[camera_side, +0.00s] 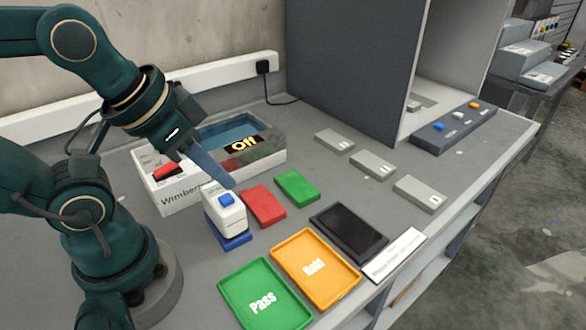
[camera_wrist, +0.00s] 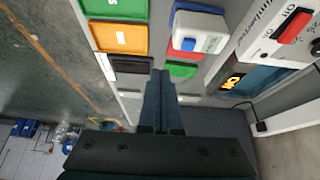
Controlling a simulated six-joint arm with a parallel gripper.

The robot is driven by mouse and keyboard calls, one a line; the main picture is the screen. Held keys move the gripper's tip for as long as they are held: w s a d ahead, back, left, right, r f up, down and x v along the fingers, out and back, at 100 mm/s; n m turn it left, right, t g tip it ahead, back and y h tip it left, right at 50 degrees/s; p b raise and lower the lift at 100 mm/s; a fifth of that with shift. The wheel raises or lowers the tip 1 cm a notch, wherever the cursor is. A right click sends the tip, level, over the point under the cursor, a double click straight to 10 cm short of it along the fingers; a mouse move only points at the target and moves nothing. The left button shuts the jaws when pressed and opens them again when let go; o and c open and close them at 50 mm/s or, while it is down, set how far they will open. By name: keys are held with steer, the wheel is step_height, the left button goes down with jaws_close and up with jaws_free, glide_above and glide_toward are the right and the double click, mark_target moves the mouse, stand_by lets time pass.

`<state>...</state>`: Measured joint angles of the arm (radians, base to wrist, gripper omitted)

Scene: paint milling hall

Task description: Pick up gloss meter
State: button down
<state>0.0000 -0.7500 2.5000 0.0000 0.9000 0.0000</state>
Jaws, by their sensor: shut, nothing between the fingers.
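A small white box with a blue button on top, likely the gloss meter (camera_side: 226,217), stands upright on a blue block (camera_side: 236,241). It also shows in the wrist view (camera_wrist: 199,24), up and right of my fingers. My gripper (camera_side: 231,187) is shut and empty. In the side view its fingertips appear close by the top of the white box; the wrist view shows them apart from it. My closed gripper (camera_wrist: 161,73) also shows in the wrist view.
A white machine (camera_side: 180,193) with a red switch and an "Off" display stands behind. Red (camera_side: 265,206) and green (camera_side: 297,187) blocks lie beside the meter. Green "Pass" (camera_side: 235,282) and orange "Hold" (camera_side: 292,252) trays and a dark pad (camera_side: 349,231) are in front. A tall grey booth (camera_side: 350,70) stands behind.

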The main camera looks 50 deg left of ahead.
mark_target(223, 194)
steer(key=shift+c, duration=0.6)
jaws_free()
steer(key=a+f+m+g+y, duration=0.1)
steer(key=m, duration=0.3)
steer(key=w+a+m+g, duration=0.1)
steer(key=m, duration=0.3)
steer(key=a+f+m+y, duration=0.1)
steer(key=m, duration=0.3)
steer(key=shift+w+a+f+g+y, duration=0.2)
steer(key=shift+a+f+g+y, duration=0.1)
steer(key=shift+a+g, duration=0.1)
steer(key=f+m, duration=0.1)
steer(key=m, duration=0.1)
steer(key=a+f+m+g+y, duration=0.1)
steer(key=w+f+m+g, duration=0.1)
steer(key=f+m, duration=0.1)
steer(key=shift+a+m+y, duration=0.15)
steer(key=shift+m+y, duration=0.15)
steer(key=shift+y, duration=0.1)
steer(key=shift+s+f+g, duration=0.15)
steer(key=shift+f+g, duration=0.25)
steer(key=shift+f, duration=0.35)
steer(key=shift+x, duration=2.25)
